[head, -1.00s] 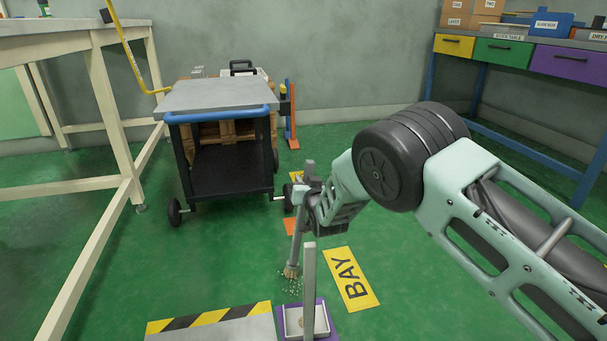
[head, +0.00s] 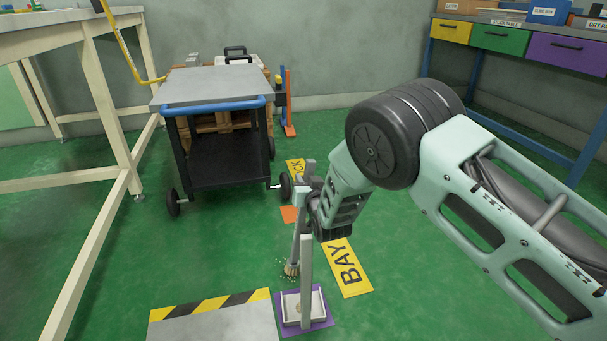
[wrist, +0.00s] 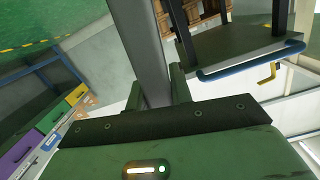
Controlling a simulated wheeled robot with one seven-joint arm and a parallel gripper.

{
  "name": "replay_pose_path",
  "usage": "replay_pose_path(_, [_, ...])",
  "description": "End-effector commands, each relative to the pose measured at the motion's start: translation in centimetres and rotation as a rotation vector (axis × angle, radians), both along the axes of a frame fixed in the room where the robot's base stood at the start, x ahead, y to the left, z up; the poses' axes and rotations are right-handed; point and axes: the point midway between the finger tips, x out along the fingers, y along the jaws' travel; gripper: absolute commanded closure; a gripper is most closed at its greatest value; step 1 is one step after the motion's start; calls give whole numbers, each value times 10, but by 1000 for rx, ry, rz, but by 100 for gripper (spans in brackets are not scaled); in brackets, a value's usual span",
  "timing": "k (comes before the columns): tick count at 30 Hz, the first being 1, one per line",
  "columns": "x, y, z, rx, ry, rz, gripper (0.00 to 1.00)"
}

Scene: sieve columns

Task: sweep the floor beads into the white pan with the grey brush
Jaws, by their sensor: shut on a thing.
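My gripper (head: 306,197) is shut on the grey brush (head: 296,240), whose long handle stands nearly upright with its bristles down at the floor. In the wrist view the brush handle (wrist: 150,50) runs between the two fingers. Small tan floor beads (head: 290,279) lie around the bristles, partly hidden by them. The white pan (head: 318,306) with its upright grey handle (head: 306,265) sits on a purple mat (head: 325,322), just nearer than the brush. Some tan specks show inside the pan, partly behind its handle.
A black-and-yellow striped grey platform (head: 215,322) lies left of the pan. A yellow BAY sign (head: 347,268) is flat on the floor to the right. A blue-handled cart (head: 220,150) stands behind. Green floor between cart and platform is clear.

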Motion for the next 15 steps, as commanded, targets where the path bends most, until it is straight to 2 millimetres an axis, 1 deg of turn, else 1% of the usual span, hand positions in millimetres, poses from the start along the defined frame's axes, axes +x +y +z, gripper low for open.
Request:
replay_pose_path(11, [-3, -1, 1, 2, -2, 1, 100])
replay_pose_path(15, [-11, -3, 2, 1, -1, 0, 100])
